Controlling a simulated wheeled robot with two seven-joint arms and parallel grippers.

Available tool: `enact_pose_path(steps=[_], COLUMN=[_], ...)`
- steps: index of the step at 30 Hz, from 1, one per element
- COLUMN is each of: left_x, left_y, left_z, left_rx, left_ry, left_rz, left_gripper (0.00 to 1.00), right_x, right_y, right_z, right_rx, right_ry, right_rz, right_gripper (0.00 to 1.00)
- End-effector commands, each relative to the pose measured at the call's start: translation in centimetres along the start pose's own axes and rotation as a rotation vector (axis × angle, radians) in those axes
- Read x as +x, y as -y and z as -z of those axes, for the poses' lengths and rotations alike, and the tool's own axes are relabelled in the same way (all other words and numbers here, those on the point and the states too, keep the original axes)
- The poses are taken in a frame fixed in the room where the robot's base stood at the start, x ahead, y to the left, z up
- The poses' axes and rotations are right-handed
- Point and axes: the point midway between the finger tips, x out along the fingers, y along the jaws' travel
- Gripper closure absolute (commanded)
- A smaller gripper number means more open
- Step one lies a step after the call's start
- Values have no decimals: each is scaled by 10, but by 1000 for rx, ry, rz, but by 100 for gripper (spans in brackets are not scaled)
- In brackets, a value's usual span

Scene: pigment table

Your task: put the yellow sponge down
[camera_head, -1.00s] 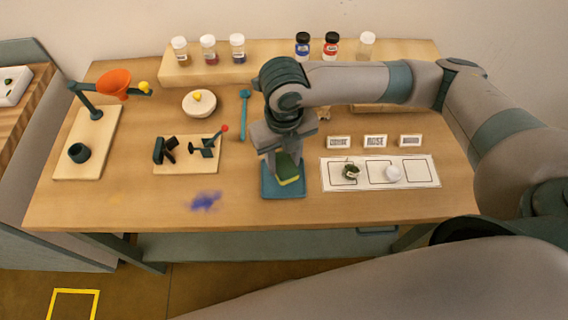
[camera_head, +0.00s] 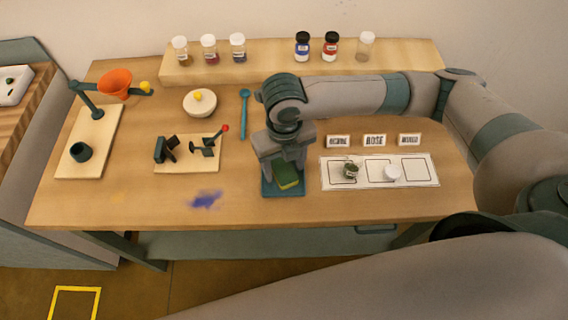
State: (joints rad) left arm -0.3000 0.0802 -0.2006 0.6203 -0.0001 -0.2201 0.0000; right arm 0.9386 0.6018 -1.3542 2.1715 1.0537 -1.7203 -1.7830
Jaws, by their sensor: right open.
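The yellow sponge (camera_head: 287,175) lies on the teal tray (camera_head: 283,192) near the front middle of the table. Its dark green top faces up, and a thin yellow edge shows. My right gripper (camera_head: 284,171) is directly above and around the sponge, pointing down, with its fingers open. The gripper partly hides the sponge and the back of the tray. I cannot tell whether a finger still touches the sponge. My left gripper is not in view.
A blue smear (camera_head: 206,200) marks the table left of the tray. A white card (camera_head: 419,169) with small pots lies to the right. A stand with an orange funnel (camera_head: 115,83) is at the left. Jars stand on the wooden shelf (camera_head: 270,66) at the back.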

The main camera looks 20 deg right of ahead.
Motion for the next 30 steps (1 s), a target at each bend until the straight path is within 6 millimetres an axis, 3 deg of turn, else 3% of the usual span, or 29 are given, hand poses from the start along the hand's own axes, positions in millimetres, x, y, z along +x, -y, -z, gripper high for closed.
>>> enact_pose_path(steps=[11, 24, 30], left_x=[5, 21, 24], left_y=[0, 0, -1], left_z=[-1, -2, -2], left_rx=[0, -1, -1], left_ry=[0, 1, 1], left_rz=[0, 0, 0], left_gripper=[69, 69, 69], right_x=[-18, -92, -116], right_y=[0, -1, -1], right_z=[-1, -1, -1], right_rx=[-1, -1, 0], right_ry=[3, 4, 3], right_rz=[-1, -2, -1], right_gripper=[44, 44, 44])
